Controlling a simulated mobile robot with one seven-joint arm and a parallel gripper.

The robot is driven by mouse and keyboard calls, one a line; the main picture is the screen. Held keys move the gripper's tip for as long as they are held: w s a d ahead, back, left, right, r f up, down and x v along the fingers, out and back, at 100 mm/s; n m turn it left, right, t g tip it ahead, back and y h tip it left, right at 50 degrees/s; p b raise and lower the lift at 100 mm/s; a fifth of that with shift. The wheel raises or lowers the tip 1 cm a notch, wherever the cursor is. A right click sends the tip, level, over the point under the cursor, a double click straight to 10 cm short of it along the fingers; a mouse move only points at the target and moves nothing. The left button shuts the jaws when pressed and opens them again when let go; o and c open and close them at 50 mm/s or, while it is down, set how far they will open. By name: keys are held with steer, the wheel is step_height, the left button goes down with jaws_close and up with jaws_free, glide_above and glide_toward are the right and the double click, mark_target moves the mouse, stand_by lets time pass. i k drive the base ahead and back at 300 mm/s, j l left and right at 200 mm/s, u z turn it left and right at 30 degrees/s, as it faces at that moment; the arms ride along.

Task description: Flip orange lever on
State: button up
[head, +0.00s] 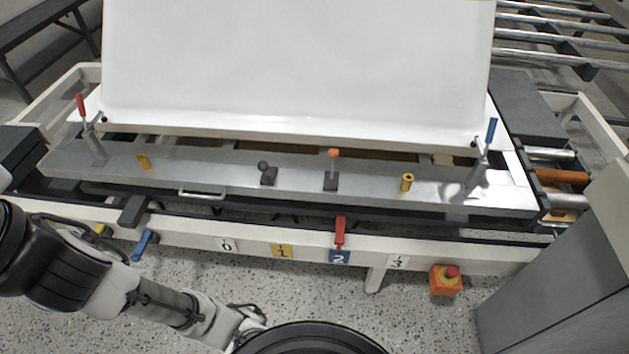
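The orange lever (333,155) is a short stick with an orange ball knob. It rises from a dark square base (331,181) on the grey metal rail and looks roughly upright. My gripper (252,315) is at the bottom of the head view, low over the speckled floor, in front of the bench and well apart from the lever. It is small here and partly hidden behind a dark round part of mine, so its opening is unclear.
A black-knobbed lever (265,168) stands left of the orange one, a yellow cylinder (407,182) right. A red handle (340,232) sticks up at the bench front. A white tub shell (300,60) is behind. A grey cabinet (560,270) stands right; an orange emergency-stop box (443,283) is low.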

mark_target(333, 152)
steer(key=i+l+u, duration=0.1)
steer(key=l, duration=0.3)
steer(key=i+l+u, duration=0.1)
steer(key=i+l, duration=0.15)
steer(key=l, duration=0.15)
steer(key=i+l+u, duration=0.15)
steer(key=l, duration=0.25)
